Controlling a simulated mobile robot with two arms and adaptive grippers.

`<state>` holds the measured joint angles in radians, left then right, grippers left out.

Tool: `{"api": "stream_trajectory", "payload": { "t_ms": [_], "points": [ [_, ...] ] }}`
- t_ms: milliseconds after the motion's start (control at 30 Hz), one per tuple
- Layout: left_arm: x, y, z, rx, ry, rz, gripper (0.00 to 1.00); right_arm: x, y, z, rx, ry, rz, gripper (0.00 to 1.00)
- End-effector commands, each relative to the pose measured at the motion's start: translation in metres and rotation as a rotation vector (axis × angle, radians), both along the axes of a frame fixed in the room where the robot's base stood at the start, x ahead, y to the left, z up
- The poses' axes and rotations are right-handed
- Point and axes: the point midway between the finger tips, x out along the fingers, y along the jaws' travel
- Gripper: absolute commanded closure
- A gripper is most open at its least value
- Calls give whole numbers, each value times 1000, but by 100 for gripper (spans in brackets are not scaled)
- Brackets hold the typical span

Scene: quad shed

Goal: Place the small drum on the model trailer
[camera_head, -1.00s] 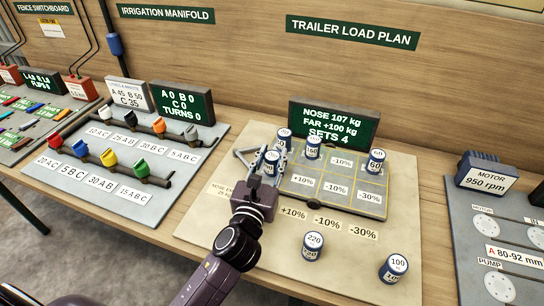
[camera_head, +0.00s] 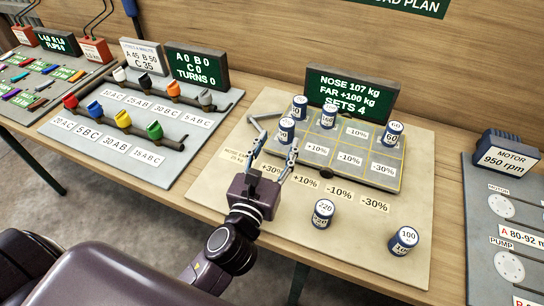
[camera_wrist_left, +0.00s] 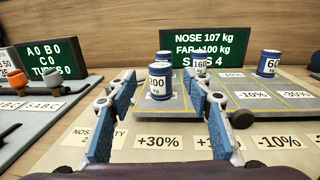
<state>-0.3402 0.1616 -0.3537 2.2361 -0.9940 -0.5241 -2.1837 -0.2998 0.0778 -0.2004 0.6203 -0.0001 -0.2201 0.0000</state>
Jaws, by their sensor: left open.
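The model trailer (camera_head: 347,178) is a flat grey deck with a yellow grid and percent labels, its drawbar pointing left. Blue-and-white drums stand upright on it: the 200 drum (camera_head: 286,131) near the left edge, another drum (camera_head: 299,107) behind it, the 160 drum (camera_head: 328,116) and the 60 drum (camera_head: 392,134) at the far right corner. My left gripper (camera_head: 272,150) is open and empty, in front of the 200 drum. In the left wrist view the 200 drum (camera_wrist_left: 159,86) appears between the open fingers (camera_wrist_left: 160,95), beyond their tips. My right gripper is out of view.
The 220 drum (camera_head: 323,213) and the 100 drum (camera_head: 403,241) stand on the board in front of the trailer. A green display (camera_head: 348,93) stands behind it. The irrigation board (camera_head: 150,115) is left, the motor board (camera_head: 500,230) right.

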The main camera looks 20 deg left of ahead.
Motion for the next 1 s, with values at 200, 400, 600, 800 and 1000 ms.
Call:
{"api": "stream_trajectory", "payload": {
  "t_ms": [200, 400, 600, 800, 1000],
  "points": [
    [-31, -2, -1, 0, 1, 0, 54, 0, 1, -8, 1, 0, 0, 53],
    [-40, -2, 0, 1, -1, 0, 54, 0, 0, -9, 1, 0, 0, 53],
    [-40, -2, 1, 1, -1, 0, 54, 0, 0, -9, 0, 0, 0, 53],
    [-40, -2, 1, 1, -1, 0, 54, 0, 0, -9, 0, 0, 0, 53],
    [-40, -2, 14, 0, -1, 0, 54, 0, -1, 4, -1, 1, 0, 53]
  ]
}}
